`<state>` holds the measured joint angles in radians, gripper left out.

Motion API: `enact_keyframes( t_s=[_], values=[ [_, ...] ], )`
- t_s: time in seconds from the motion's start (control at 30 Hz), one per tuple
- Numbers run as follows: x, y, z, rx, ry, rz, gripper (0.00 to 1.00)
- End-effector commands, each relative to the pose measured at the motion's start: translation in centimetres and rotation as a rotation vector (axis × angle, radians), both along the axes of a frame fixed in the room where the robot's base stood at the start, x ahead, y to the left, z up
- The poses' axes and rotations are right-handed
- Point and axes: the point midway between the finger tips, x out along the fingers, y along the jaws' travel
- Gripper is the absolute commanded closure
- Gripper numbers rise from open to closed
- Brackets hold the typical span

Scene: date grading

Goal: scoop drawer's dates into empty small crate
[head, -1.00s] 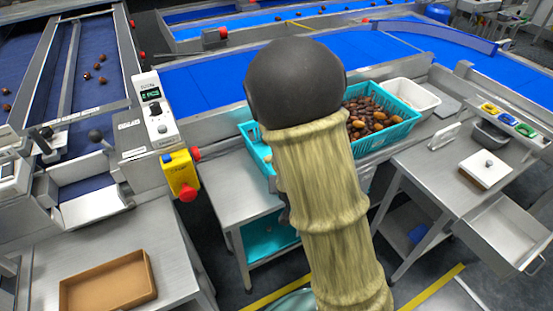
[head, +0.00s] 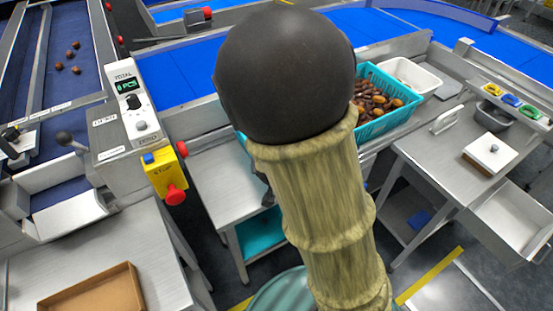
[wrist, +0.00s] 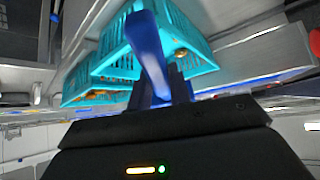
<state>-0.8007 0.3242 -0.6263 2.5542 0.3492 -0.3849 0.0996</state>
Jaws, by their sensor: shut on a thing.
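My gripper (wrist: 165,92) shows in the wrist view, shut on a blue tool (wrist: 148,50), blurred, that looks like a scoop or its handle. In the head view my arm hides the gripper. A teal crate (head: 408,118) holding many brown dates stands right of my arm. Another teal crate is mostly hidden behind the arm. Two teal crates (wrist: 203,64) show in the wrist view beyond the blue tool. A steel drawer (head: 515,222) stands pulled out at the right table; no dates show in its visible part.
An empty-looking brown tray (head: 95,290) lies on the left table. A white tub (head: 415,76) is behind the date crate. The right table holds a grey bowl (head: 492,116) and a white lidded block (head: 488,156). A yellow stop box (head: 164,175) juts out left of my arm.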

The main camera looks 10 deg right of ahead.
Motion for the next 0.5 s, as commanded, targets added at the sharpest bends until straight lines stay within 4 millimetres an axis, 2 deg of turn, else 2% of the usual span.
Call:
enact_keyframes(
  t_s=[0.5],
  values=[
    [0.16, -0.24, 0.27, -0.002, 0.036, -0.005, 1.00]
  ],
)
